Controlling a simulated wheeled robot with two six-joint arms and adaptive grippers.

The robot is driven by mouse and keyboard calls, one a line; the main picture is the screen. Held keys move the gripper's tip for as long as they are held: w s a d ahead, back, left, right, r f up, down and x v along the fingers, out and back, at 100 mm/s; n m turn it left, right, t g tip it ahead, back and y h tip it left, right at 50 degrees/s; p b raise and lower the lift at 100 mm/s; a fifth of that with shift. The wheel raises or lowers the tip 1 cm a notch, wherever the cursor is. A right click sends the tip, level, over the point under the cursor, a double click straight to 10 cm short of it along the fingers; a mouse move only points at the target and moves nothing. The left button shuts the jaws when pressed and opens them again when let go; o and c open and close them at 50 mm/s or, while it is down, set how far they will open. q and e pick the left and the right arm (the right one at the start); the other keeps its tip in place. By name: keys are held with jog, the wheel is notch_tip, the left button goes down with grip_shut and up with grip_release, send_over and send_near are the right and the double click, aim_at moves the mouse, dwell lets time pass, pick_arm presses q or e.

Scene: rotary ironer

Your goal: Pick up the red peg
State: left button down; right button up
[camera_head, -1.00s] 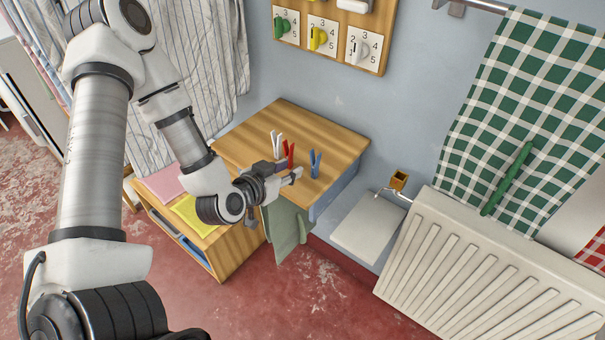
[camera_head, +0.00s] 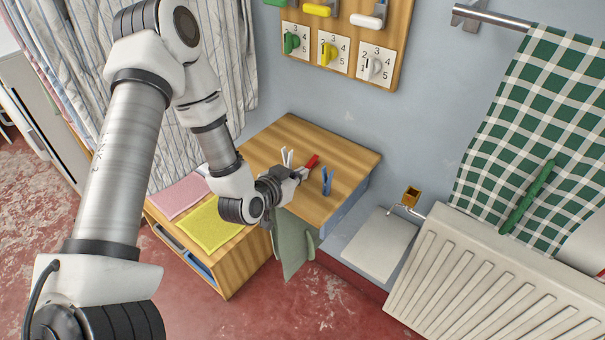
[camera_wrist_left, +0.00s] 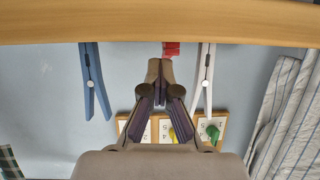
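The red peg (camera_head: 312,161) is tilted over on the wooden cabinet top, just beyond the tips of my left gripper (camera_head: 301,173). In the left wrist view, which is upside down, a short red end of the peg (camera_wrist_left: 171,48) shows against the top's edge, slightly right of the fingertips. The left gripper's fingers (camera_wrist_left: 160,66) come together at their tips, with no peg seen between them. Whether they touch the peg is unclear. My right gripper is not in view.
A white peg (camera_head: 287,157) and a blue peg (camera_head: 327,181) stand on either side, on the cabinet (camera_head: 340,155). A green cloth (camera_head: 291,243) hangs at its front. Yellow (camera_head: 213,224) and pink (camera_head: 180,195) cloths lie left. A radiator (camera_head: 480,275) stands right.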

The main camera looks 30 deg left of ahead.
pick_arm(q)
jog(key=c, duration=1.3)
grip_release()
